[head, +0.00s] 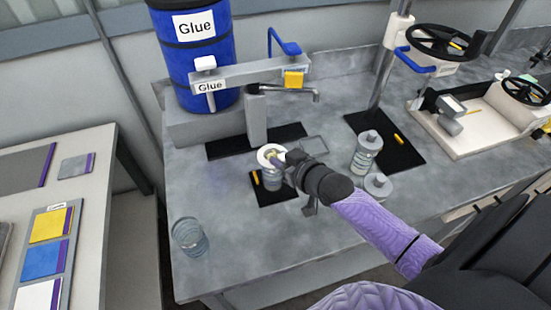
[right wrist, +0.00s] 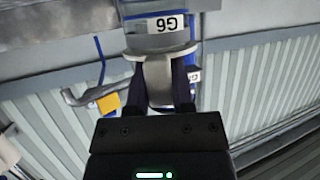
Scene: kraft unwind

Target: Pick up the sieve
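The sieve, as far as I can tell, is the pale round-rimmed piece (head: 268,153) on top of a clear jar (head: 271,179) at the middle of the bench. My right gripper (head: 287,158) reaches it from the right. In the right wrist view a pale rim and a grey grip piece (right wrist: 158,83) show between my two dark fingers, with no clear gap on either side. Beyond the rim is a cylinder with an upside-down "G6" label (right wrist: 157,24). The sieve's mesh is not clearly visible. My left gripper is out of view.
Two lidded jars (head: 366,153) stand to the right, close to my right arm. An open glass (head: 189,236) stands near the front left bench edge. A blue Glue drum (head: 190,70) and a tap (head: 257,115) are behind. Bare bench lies at the front.

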